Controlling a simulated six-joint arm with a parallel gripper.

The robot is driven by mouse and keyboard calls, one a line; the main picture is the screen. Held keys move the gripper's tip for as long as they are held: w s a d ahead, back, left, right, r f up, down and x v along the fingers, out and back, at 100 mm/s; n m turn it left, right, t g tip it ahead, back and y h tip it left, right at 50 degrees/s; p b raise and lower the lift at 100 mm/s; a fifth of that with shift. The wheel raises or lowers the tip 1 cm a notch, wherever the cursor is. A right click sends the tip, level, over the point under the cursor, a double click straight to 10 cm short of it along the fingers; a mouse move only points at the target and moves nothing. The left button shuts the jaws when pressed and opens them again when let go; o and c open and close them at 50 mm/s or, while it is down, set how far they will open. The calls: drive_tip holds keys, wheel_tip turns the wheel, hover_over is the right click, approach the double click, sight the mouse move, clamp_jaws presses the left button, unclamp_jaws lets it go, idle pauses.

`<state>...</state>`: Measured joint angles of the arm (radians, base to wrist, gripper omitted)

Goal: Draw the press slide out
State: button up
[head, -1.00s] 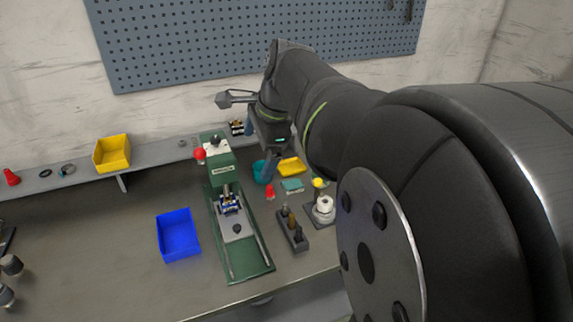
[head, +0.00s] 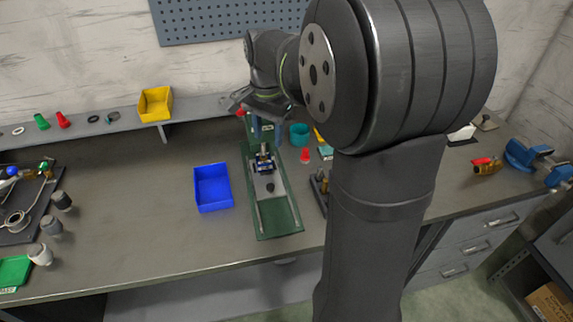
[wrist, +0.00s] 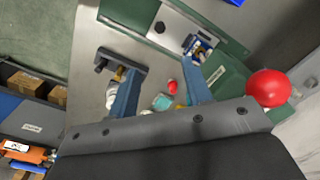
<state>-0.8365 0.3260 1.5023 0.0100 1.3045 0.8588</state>
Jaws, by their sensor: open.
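The press is a long green base (head: 283,223) on the bench, with a grey slide (head: 262,191) lying along it. The slide carries a dark round knob (head: 270,187) and, behind it, a small blue and metallic part (head: 263,165). My gripper (head: 266,138) is above the rear of the press, its blue fingers open and empty; it hides much of the press head. In the wrist view my gripper (wrist: 160,66) shows its fingers spread. There the slide (wrist: 178,28) and knob (wrist: 160,27) lie at the top, apart from the fingers. The red lever ball (wrist: 267,88) is at right.
A blue bin (head: 213,188) stands left of the press. Right of it are a red cone (head: 305,156), a teal cup (head: 299,135) and a dark holder (wrist: 118,68). A yellow bin (head: 155,104) sits on the back shelf. The bench in front of the blue bin is clear.

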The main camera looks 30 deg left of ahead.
sight(270, 186)
wheel_tip(270, 186, down, 18)
drive_tip(key=shift+a+r, duration=0.1)
drive_tip(key=shift+a, duration=0.05)
idle(0.4)
clamp_jaws()
